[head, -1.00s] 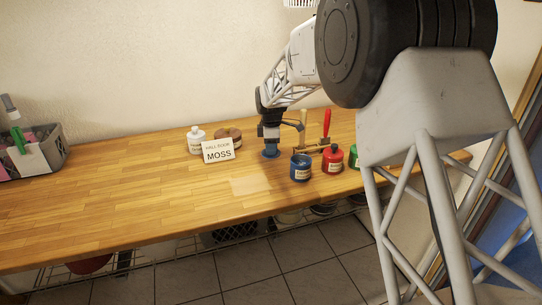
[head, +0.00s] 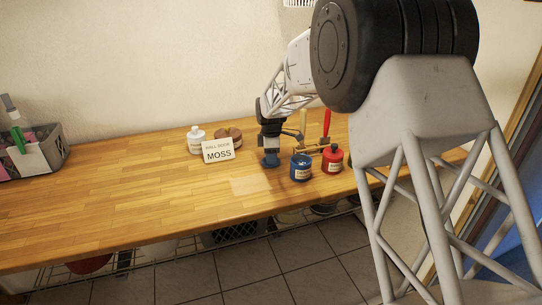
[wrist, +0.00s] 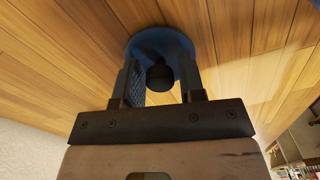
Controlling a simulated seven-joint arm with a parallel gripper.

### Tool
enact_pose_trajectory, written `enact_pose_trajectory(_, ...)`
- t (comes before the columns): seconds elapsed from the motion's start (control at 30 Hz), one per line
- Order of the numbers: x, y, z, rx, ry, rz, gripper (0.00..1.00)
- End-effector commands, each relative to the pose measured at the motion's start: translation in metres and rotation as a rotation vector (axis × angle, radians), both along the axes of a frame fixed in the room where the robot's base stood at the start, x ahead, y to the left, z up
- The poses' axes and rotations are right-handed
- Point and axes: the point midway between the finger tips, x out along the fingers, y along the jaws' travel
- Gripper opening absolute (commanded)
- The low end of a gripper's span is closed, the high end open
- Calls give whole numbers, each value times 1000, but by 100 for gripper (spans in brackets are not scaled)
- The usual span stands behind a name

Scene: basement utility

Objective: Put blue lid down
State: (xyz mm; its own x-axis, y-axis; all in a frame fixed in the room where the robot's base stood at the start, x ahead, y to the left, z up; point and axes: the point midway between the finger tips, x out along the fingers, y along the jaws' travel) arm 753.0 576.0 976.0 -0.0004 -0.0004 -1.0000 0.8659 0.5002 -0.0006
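The blue lid (wrist: 158,44) is a round disc with a black knob (wrist: 160,77), seen under my gripper in the wrist view. It appears to lie flat on the wooden worktop; it is small and partly hidden by the gripper in the head view (head: 269,162). My gripper (wrist: 160,86) points down with a finger on either side of the knob, and small gaps show between knob and fingers. An open blue pot (head: 301,170) with a pale label stands just right of the lid.
A red pot (head: 332,161) stands right of the blue pot, with brushes or tools behind. A MOSS sign (head: 218,150), a white bottle (head: 196,141) and a brown item (head: 229,136) stand to the left. The worktop (head: 120,195) is clear at left and in front.

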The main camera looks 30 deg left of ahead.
Motion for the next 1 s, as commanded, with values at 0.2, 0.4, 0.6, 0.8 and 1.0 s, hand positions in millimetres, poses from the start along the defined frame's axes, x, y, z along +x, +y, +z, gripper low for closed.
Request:
enact_pose_trajectory(0.2, 0, 0, 0, 0, 0, 0, 51)
enact_pose_trajectory(0.4, 0, 0, 1, 1, -1, 0, 51)
enact_pose_trajectory(0.6, 0, 0, 10, 1, -2, 0, 51)
enact_pose_trajectory(0.8, 0, 0, 33, 2, -3, 0, 51)
enact_pose_trajectory(1.0, 1, 0, 64, 2, -3, 0, 51)
